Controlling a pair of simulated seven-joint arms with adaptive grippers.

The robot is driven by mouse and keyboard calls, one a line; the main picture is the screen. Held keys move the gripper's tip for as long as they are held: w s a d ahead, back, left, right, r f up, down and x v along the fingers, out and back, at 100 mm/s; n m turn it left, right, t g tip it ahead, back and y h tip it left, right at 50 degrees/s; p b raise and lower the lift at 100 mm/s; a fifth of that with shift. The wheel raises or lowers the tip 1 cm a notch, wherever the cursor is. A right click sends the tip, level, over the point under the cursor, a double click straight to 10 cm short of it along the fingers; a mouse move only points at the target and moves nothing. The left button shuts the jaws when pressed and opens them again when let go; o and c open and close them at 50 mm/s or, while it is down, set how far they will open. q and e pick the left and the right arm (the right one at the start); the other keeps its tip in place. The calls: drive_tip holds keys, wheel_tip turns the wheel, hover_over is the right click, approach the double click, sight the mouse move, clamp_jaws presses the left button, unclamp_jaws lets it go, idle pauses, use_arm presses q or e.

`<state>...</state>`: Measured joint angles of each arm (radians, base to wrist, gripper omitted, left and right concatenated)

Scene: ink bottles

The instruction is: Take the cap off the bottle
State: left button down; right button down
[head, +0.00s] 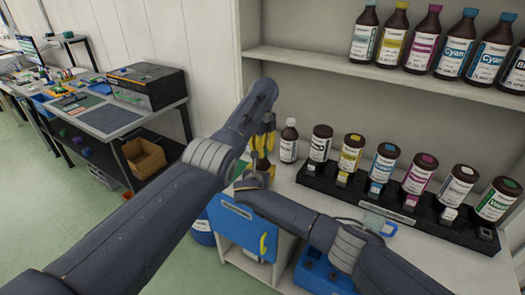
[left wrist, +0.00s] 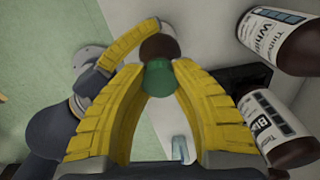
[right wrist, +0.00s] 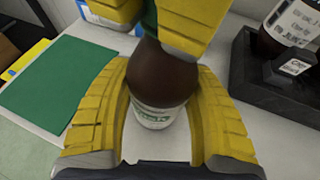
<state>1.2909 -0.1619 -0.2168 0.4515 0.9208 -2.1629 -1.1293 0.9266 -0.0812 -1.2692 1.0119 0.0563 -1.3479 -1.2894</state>
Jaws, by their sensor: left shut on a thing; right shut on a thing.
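A brown bottle (right wrist: 163,80) with a white and green label (right wrist: 158,115) stands between the yellow fingers of my right gripper (right wrist: 160,110), which is shut on its body. My left gripper (left wrist: 160,75) comes in from above, with its fingertips closed on the green cap (left wrist: 159,78). The cap also shows partly in the right wrist view (right wrist: 149,20), directly over the bottle's top. The neck is hidden by the left fingers, so I cannot tell whether cap and bottle are joined. In the head view, my arms mostly cover the bottle.
A black rack (head: 400,208) with several labelled bottles stands to the right. A white-capped bottle (head: 289,142) stands close behind my grippers. A shelf (head: 400,75) with more bottles is above. A green sheet (right wrist: 60,85) lies left of the bottle.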

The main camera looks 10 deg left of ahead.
use_arm(q)
drive_tip(key=n, duration=0.4)
drive_tip(key=shift+n, duration=0.4)
drive_tip(key=n, duration=0.4)
drive_tip(key=shift+n, duration=0.4)
drive_tip(key=n, duration=0.4)
drive_tip(key=shift+n, duration=0.3)
drive_tip(key=n, duration=0.4)
drive_tip(key=shift+n, duration=0.3)
drive_tip(key=n, duration=0.4)
drive_tip(key=shift+n, duration=0.4)
drive_tip(key=n, duration=0.4)
drive_tip(key=shift+n, duration=0.4)
drive_tip(key=n, duration=0.4)
drive_tip(key=shift+n, duration=0.4)
drive_tip(key=n, duration=0.4)
